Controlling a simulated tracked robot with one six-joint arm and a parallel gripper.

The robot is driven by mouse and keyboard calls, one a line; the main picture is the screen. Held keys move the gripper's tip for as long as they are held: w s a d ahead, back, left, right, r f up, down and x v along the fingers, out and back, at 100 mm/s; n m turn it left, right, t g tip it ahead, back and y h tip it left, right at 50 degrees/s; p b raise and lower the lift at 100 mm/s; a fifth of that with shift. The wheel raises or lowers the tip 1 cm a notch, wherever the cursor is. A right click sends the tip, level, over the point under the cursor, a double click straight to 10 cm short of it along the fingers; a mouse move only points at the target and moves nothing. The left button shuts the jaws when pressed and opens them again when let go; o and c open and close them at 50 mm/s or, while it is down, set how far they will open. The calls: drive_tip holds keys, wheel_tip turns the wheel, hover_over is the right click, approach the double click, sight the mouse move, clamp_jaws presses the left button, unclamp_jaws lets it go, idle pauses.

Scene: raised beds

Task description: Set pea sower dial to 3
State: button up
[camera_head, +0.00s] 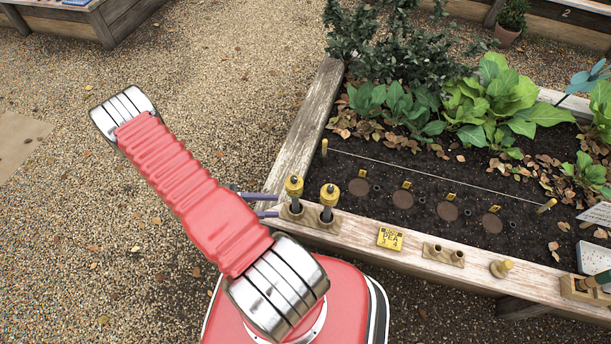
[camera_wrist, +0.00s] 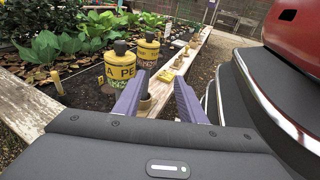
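The dial setting is too small to read. My gripper (camera_head: 278,206) has two purple fingers, also in the wrist view (camera_wrist: 160,88). They are apart and empty, just left of the sowers in the head view.
A yellow card (camera_head: 390,238) reading "PEA" with small digits lies on the rail (camera_head: 350,231). To its right are a block with two holes (camera_head: 443,254) and a wooden peg (camera_head: 501,268). The soil (camera_head: 420,180) has several round marked spots. Leafy plants grow behind.

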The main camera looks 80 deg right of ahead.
sight(294, 180)
drive_tip(key=w+d+r+n+h, duration=0.2)
drive_tip(key=d+h, duration=0.1)
drive_tip(key=d, duration=0.2)
drive_tip(key=shift+w+d+h, duration=0.25)
drive_tip(key=shift+w+h, duration=0.15)
drive_tip(key=x, duration=1.3)
drive_tip(key=shift+s+r, duration=0.2)
drive_tip(key=shift+s, duration=0.15)
drive_tip(key=shift+d, duration=0.15)
drive_tip(key=shift+c, duration=0.3)
clamp_jaws()
